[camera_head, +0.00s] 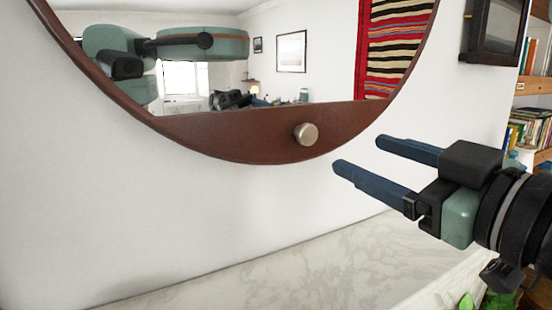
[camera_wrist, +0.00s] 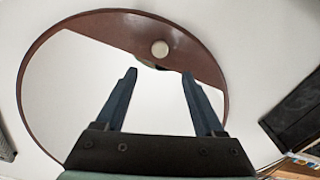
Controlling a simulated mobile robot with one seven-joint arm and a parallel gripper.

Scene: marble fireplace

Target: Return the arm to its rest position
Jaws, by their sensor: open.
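My gripper (camera_head: 357,152) reaches in from the right side in the head view. Its two blue fingers are apart with nothing between them. The fingers point left, in front of the white wall and just below the round mirror's (camera_head: 240,132) brown wooden frame. The gripper also shows in the wrist view (camera_wrist: 160,85), where its fingers are spread in front of the mirror (camera_wrist: 36,70). A round metal knob (camera_head: 306,134) sits on the lower wooden part of the mirror; it shows beyond the fingertips in the wrist view (camera_wrist: 160,49). The gripper is apart from the knob.
A white marble mantel (camera_head: 300,270) runs below the mirror, and its visible top is bare. A dark framed picture (camera_head: 493,30) hangs at the upper right. Shelves with books (camera_head: 530,128) stand at the far right.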

